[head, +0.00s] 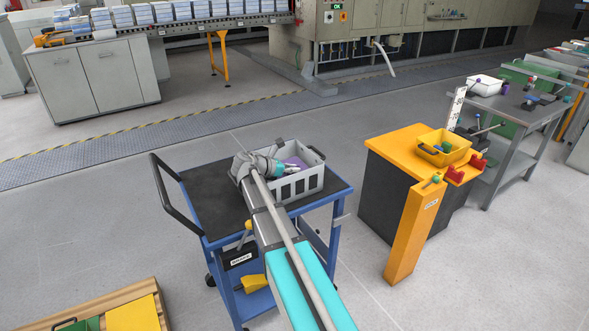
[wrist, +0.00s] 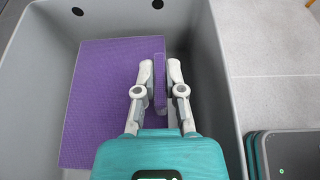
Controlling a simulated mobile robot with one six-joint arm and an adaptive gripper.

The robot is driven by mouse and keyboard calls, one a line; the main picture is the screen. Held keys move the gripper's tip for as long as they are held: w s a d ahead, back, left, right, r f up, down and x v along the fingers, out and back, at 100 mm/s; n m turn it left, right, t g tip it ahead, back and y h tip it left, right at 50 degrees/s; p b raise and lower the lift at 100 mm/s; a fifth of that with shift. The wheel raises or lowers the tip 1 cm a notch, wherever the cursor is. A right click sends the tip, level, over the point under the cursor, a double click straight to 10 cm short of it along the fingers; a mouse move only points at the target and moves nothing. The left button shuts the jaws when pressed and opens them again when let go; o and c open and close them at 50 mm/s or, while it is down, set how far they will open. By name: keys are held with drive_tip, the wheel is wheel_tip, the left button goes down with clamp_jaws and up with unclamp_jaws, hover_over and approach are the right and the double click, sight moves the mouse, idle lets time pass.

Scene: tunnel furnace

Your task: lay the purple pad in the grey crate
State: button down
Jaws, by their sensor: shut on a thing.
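The purple pad (wrist: 100,95) lies broad face up inside the grey crate (wrist: 215,110) in the wrist view, covering much of its floor at the left. A narrow upright purple strip (wrist: 159,70) stands at its right side; I cannot tell how it joins the pad. My gripper (wrist: 159,85) is down in the crate, its two fingers shut on this strip. In the head view the crate (head: 318,185) stands on the blue cart (head: 210,200), with some purple (head: 295,162) showing inside, partly hidden by my gripper (head: 285,168).
The cart has a black top and a handle at the left. A yellow-topped stand (head: 390,150) with a yellow bin (head: 442,148) is to the right. A wooden pallet (head: 90,310) lies at the lower left. The floor between cart and conveyor is clear.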

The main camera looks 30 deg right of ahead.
drive_tip(key=shift+f+b, duration=0.35)
drive_tip(key=shift+f, duration=0.1)
drive_tip(key=c, duration=0.7)
unclamp_jaws()
drive_tip(key=shift+c, duration=0.2)
drive_tip(key=shift+r, duration=0.15)
drive_tip(key=shift+r+p, duration=0.65)
drive_tip(key=shift+p, duration=0.1)
drive_tip(key=p+v, duration=0.4)
drive_tip(key=v, duration=0.8)
drive_tip(key=shift+f, duration=0.2)
